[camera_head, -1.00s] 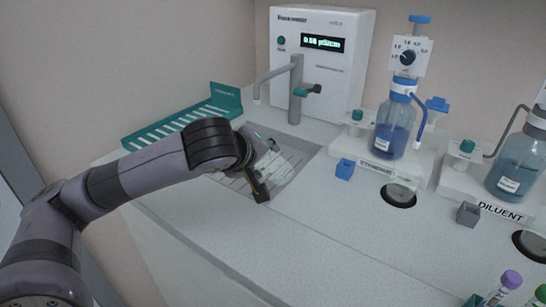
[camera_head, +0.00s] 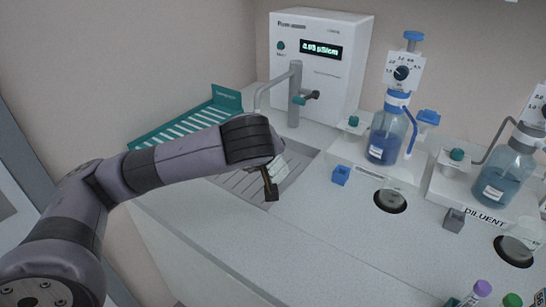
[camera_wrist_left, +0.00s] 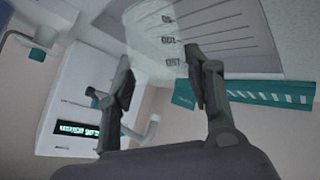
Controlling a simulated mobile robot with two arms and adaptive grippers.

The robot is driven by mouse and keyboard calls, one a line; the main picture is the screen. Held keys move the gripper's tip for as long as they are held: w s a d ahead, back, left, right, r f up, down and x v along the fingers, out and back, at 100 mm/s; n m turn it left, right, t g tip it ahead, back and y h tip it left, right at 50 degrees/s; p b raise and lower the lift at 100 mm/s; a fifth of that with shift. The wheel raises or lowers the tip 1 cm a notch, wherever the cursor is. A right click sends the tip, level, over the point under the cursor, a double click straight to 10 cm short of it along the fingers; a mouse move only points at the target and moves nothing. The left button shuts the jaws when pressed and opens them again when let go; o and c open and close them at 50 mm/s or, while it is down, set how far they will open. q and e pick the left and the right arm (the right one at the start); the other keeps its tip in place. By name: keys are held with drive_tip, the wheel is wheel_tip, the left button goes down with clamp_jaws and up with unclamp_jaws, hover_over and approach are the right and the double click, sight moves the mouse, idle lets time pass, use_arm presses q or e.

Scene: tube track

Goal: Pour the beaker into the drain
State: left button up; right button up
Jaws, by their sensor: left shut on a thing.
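My left gripper (camera_head: 270,182) is over the slotted grey drain (camera_head: 232,182) in the counter. It is shut on a clear beaker (camera_head: 286,160), which is mostly hidden behind my wrist in the head view. In the left wrist view the beaker (camera_wrist_left: 150,32) shows as faint glass with dark volume marks, just beyond the fingertips of my gripper (camera_wrist_left: 160,80). The drain slats (camera_wrist_left: 238,30) lie behind it. The wrist picture is turned nearly upside down. I cannot make out any liquid in the beaker or falling from it. My right gripper is not in view.
A white meter (camera_head: 322,60) and a grey tap (camera_head: 293,92) stand behind the drain. A teal rack (camera_head: 185,125) is at the back left.

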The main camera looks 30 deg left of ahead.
sight(278, 163)
use_arm(q)
drive_tip(key=shift+r, duration=0.2)
idle(0.3)
drive_tip(key=shift+w+d+r+m+y+p, duration=0.15)
drive_tip(key=shift+d+r+m+y+p, duration=0.2)
drive_tip(key=shift+p, duration=0.3)
drive_tip(key=shift+w+d+f+m+g+y+p, duration=0.1)
drive_tip(key=shift+w+d+m+g+y+p, duration=0.1)
drive_tip(key=shift+d+m+g+y+p, duration=0.2)
drive_tip(key=shift+w+d+y+p, duration=0.1)
drive_tip(key=shift+y+p, duration=0.25)
drive_tip(key=p, duration=0.2)
drive_tip(key=d+m+y+p, duration=0.1)
drive_tip(key=p, duration=0.2)
drive_tip(key=shift+w+g, duration=0.2)
drive_tip(key=shift+g, duration=0.1)
drive_tip(key=shift+f+p, duration=0.1)
drive_tip(key=shift+p, duration=0.35)
drive_tip(key=shift+f+y, duration=0.15)
drive_tip(key=shift+y, duration=0.15)
